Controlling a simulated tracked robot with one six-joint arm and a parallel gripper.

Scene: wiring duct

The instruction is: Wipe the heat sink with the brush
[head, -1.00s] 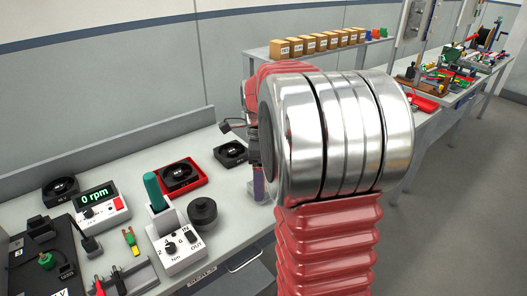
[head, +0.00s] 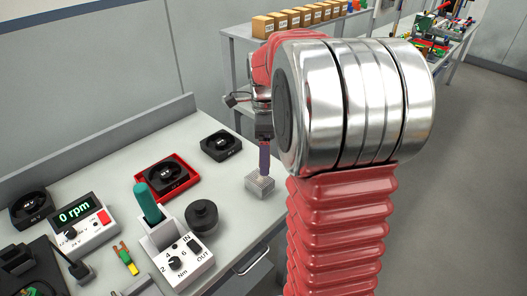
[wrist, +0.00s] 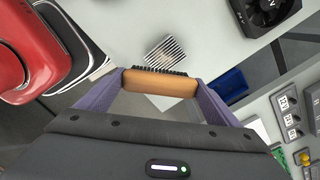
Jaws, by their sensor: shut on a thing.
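My gripper (head: 264,160) is over the right end of the bench, with one purple finger showing in the head view. In the wrist view my gripper (wrist: 160,88) is shut on the brush (wrist: 160,86), which has an orange-brown wooden body and dark bristles. The brush lies across between both purple fingers. The heat sink (head: 260,187), a small grey finned block, stands on the bench just below the finger. In the wrist view the heat sink (wrist: 166,52) shows beyond the bristles. I cannot tell whether the bristles touch it. The brush is not clearly visible in the head view.
A black fan (head: 221,146) and a red tray (head: 190,165) holding another fan lie left of the heat sink. A dark round knob (head: 201,215), a green-handled screwdriver (head: 149,203) in a torque unit and an rpm display (head: 77,213) stand nearer. The bench around the heat sink is mostly clear.

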